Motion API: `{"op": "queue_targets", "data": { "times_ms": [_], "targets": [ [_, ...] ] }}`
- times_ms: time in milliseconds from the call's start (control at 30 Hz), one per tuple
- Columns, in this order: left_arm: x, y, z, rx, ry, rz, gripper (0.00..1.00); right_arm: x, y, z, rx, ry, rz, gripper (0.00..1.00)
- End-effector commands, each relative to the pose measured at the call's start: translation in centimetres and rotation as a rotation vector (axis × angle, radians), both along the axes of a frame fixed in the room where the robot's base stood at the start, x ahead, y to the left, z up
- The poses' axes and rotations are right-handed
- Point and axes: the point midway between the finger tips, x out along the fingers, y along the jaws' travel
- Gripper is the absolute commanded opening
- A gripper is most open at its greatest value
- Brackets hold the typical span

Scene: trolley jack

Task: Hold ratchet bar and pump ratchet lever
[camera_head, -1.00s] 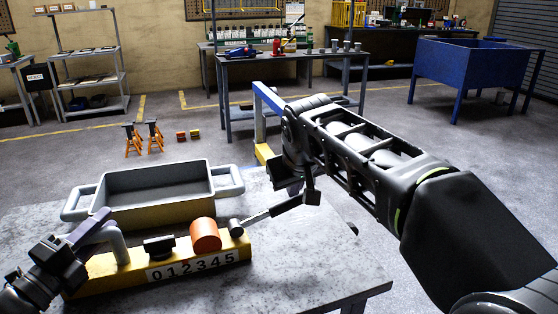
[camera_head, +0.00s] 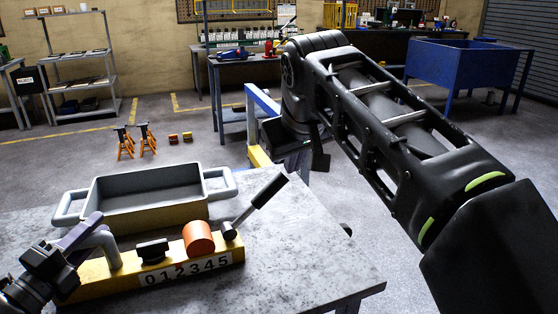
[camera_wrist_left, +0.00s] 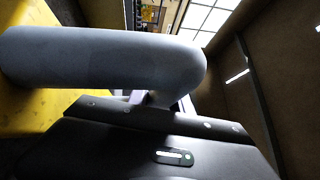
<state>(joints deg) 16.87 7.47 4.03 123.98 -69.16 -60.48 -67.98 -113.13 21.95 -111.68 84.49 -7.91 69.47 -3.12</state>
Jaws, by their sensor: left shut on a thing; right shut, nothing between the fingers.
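The yellow ratchet bar (camera_head: 213,257) lies along the front of the metal table, with a number strip 0 to 5 on its side. An orange cylinder (camera_head: 199,238) and a black knob sit on top. The ratchet lever (camera_head: 267,193), with a black grip, slants up to the right from the bar's right end. My left gripper (camera_head: 78,247) is shut on the bar's grey bent handle (camera_head: 108,246), which fills much of the left wrist view (camera_wrist_left: 100,62). My right gripper (camera_head: 318,158) is shut and empty, above and right of the lever's tip, apart from it.
A grey tray (camera_head: 98,205) with two side handles stands behind the bar. The table's right part (camera_head: 310,255) is bare. Orange jack stands (camera_head: 124,142) are on the floor beyond. A blue bin (camera_head: 465,72) and a workbench are at the back.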

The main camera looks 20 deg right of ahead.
Motion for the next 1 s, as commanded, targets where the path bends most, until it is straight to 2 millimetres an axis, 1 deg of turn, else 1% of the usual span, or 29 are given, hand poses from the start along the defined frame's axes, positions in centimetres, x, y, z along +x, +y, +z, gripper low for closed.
{"op": "queue_targets", "data": {
  "times_ms": [400,433,500,733,1000],
  "targets": [
    [-0.04,-0.11,-0.09,0.000,0.002,-0.003,0.00,0.02,0.00,-0.03,0.000,0.000,0.000,0.00],
    [-0.05,-0.12,-0.09,0.000,0.002,-0.003,0.26,0.02,0.00,-0.03,0.000,0.000,0.000,0.00],
    [-0.04,-0.11,-0.08,0.000,0.002,-0.003,0.32,0.02,0.00,-0.03,0.000,0.000,0.000,0.00],
    [-0.02,-0.08,-0.04,0.000,0.001,-0.002,0.51,0.03,0.01,-0.03,0.000,0.000,0.000,0.00],
    [-0.06,-0.01,-0.01,0.000,0.000,-0.001,0.51,0.03,0.01,-0.02,0.000,0.000,0.000,0.00]
  ]
}}
